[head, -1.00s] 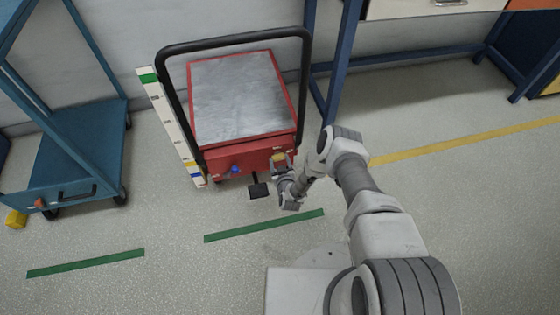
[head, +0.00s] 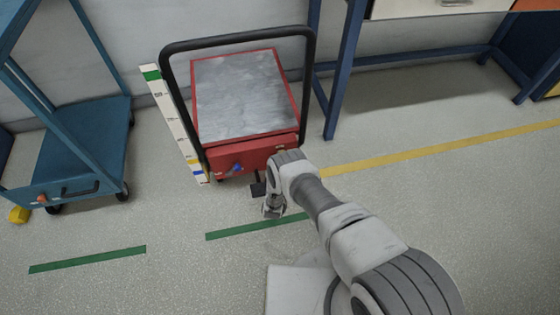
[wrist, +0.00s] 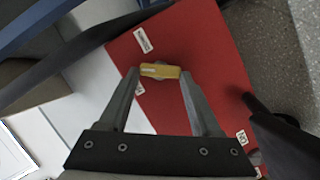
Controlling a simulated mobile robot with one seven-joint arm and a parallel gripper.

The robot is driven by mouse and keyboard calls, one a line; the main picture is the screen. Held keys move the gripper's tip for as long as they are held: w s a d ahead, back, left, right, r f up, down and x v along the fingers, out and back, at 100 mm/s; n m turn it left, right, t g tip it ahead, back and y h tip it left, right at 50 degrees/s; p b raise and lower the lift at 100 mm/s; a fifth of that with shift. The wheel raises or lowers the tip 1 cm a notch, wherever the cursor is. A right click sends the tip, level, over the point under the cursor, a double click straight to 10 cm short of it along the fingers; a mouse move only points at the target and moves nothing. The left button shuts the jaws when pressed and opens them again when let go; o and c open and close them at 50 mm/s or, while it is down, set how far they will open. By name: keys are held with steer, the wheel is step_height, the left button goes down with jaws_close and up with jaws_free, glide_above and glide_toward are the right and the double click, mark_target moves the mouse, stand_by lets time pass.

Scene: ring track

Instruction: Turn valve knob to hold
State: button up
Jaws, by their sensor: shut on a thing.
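The valve knob (wrist: 160,71) is a yellow bar-shaped handle on the red face (wrist: 190,45) of the cart, seen in the wrist view. My gripper (wrist: 160,74) is shut on it, with one fingertip at each end of the bar. Small white labels (wrist: 143,40) sit around the knob; their words are too small to read. In the head view the red cart (head: 228,160) stands ahead with a grey metal top.
A blue knob (head: 237,168) is on the cart's front, left of my arm. A black pedal (head: 258,190) sits low under it. A black push handle (head: 236,38) arches over the cart. A blue trolley (head: 75,150) stands left and a blue bench frame (head: 345,75) right.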

steer(key=shift+n, duration=0.4)
steer(key=o, duration=1.4)
steer(key=shift+s, duration=0.15)
